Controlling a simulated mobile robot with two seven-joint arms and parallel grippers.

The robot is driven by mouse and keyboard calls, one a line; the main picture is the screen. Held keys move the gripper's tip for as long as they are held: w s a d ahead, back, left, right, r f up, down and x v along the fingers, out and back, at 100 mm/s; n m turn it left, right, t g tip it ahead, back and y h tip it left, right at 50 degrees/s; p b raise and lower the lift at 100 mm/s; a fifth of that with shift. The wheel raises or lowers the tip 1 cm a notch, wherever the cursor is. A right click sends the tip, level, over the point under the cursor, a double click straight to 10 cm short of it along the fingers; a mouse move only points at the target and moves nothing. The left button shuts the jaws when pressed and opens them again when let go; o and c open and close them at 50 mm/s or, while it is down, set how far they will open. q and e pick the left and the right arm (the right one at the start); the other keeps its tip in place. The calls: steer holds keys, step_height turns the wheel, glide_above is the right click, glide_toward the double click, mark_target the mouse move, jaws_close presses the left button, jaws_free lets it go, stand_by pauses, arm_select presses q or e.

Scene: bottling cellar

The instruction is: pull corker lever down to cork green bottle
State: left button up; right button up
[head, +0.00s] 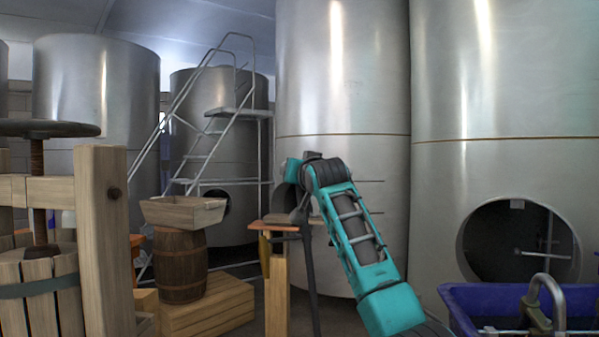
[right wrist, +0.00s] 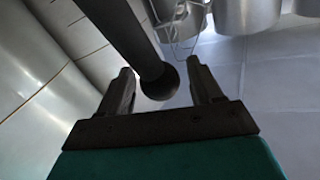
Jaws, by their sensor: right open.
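My right gripper (right wrist: 160,67) is open in the right wrist view. A dark bar with a rounded end, which looks like the corker lever (right wrist: 135,40), comes down from the top, and its end lies between the two fingers with a gap on each side. In the head view my right arm reaches up to the corker (head: 276,227), which has a brown top plate on a wooden post; the arm hides part of it, and I cannot make out the fingers there. I cannot clearly make out the green bottle. My left gripper is not in view.
A wooden press (head: 100,240) stands at the left. A barrel (head: 180,266) with a wooden tub (head: 184,210) on top stands on a wooden crate (head: 222,304). A blue crate (head: 470,296) is at the lower right. Large steel tanks (head: 345,90) fill the back.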

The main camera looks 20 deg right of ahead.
steer(key=shift+c, duration=0.5)
jaws_close()
